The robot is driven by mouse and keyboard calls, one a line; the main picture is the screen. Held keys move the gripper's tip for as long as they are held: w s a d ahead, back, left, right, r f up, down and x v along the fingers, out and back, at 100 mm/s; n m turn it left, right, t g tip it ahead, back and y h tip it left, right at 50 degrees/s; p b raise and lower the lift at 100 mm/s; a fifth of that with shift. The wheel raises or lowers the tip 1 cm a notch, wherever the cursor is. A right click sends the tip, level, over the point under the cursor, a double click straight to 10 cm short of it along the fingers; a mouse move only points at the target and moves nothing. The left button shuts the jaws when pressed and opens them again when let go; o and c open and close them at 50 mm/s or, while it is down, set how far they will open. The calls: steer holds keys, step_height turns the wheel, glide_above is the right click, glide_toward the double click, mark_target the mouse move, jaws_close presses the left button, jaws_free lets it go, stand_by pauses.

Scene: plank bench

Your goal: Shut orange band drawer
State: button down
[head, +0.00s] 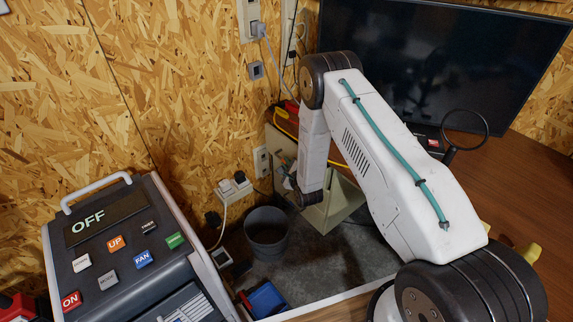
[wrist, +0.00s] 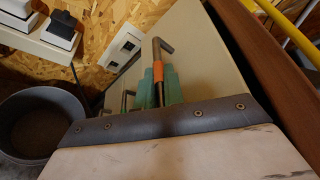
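The orange band (wrist: 159,76) wraps the bar handle of a pale beige drawer front (wrist: 205,62) in the wrist view. My gripper (wrist: 160,74) has two green fingers, one on each side of this handle and close against it. I cannot tell whether they clamp it. In the head view the pale beige drawer unit (head: 340,203) stands at the wall, partly behind my arm, and my fingers are hidden there. How far the banded drawer stands out is not clear.
A second handle (wrist: 127,99) shows left of the banded one. A grey bin (head: 267,234) stands left of the drawers, with a blue tray (head: 266,299) nearer. A control box (head: 125,250) reading OFF is at left. A brown wooden top (head: 510,195) and dark screen lie right.

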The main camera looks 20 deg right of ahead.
steer(key=shift+w+d, duration=0.3)
steer(key=shift+d, duration=0.4)
steer(key=shift+w+d, duration=0.3)
steer(key=shift+d, duration=0.4)
steer(key=shift+w+d, duration=0.3)
steer(key=shift+d, duration=0.4)
steer(key=shift+r, duration=0.1)
steer(key=c, duration=1.5)
jaws_free()
steer(key=shift+d, duration=0.15)
steer(key=v, duration=0.7)
steer(key=shift+s, duration=0.45)
